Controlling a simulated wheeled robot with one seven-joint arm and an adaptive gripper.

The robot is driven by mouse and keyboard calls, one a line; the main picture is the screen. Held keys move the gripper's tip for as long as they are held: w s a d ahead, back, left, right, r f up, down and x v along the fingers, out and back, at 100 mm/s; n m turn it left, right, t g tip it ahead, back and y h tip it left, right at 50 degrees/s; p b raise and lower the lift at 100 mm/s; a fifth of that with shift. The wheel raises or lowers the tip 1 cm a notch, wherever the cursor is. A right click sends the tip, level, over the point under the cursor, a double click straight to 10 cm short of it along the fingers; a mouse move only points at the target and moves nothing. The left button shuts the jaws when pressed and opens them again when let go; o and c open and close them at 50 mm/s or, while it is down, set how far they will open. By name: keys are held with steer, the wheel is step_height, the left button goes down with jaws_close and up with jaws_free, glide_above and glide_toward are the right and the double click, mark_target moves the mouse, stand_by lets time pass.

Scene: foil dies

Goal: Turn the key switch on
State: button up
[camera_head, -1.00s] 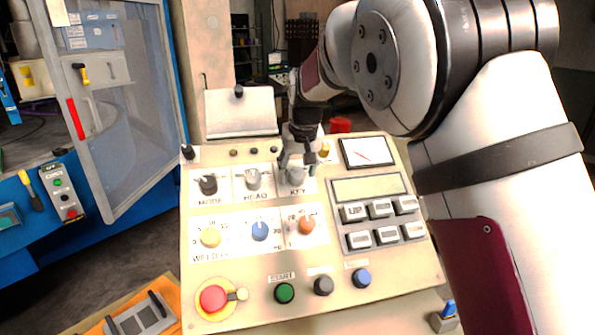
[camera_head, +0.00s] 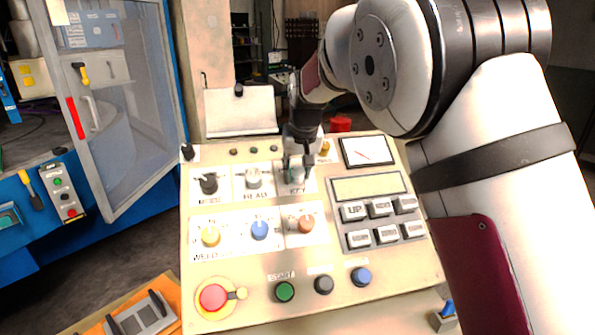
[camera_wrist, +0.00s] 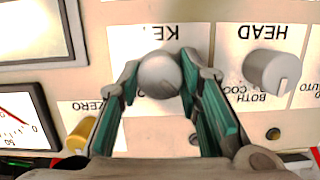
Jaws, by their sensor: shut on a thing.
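The key switch (camera_wrist: 160,74) is a round grey knob on a white plate lettered KEY, shown upside down in the wrist view. My gripper (camera_wrist: 158,82) is shut on this knob, with one green-lined finger on each side of it. In the head view my gripper (camera_head: 297,168) comes down from above onto the KEY plate at the upper middle of the beige panel (camera_head: 205,270). The fingers and shadow largely hide the knob there. The knob's exact angle cannot be told.
Left of the key are the grey HEAD knob (camera_head: 253,179) and black MODE knob (camera_head: 208,184). A yellow knob (camera_wrist: 80,136) labelled ZERO and a meter (camera_head: 367,152) lie close on the right. Coloured knobs and a red emergency button (camera_head: 213,297) are lower down.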

steer(key=m+y, duration=0.1)
steer(key=m, duration=0.3)
steer(key=shift+d, duration=0.1)
steer(key=m+y, duration=0.1)
steer(key=m, duration=0.3)
steer(key=shift+m, duration=0.3)
steer(key=m+p, duration=0.1)
steer(key=m, duration=0.3)
steer(key=shift+s+d+f+t+y, duration=0.1)
steer(key=shift+t+y, duration=0.3)
steer(key=shift+m+t+p, duration=0.3)
steer(key=shift+m+p, duration=0.25)
steer(key=shift+m, duration=1.45)
steer(key=o, duration=1.1)
steer(key=shift+o, duration=0.2)
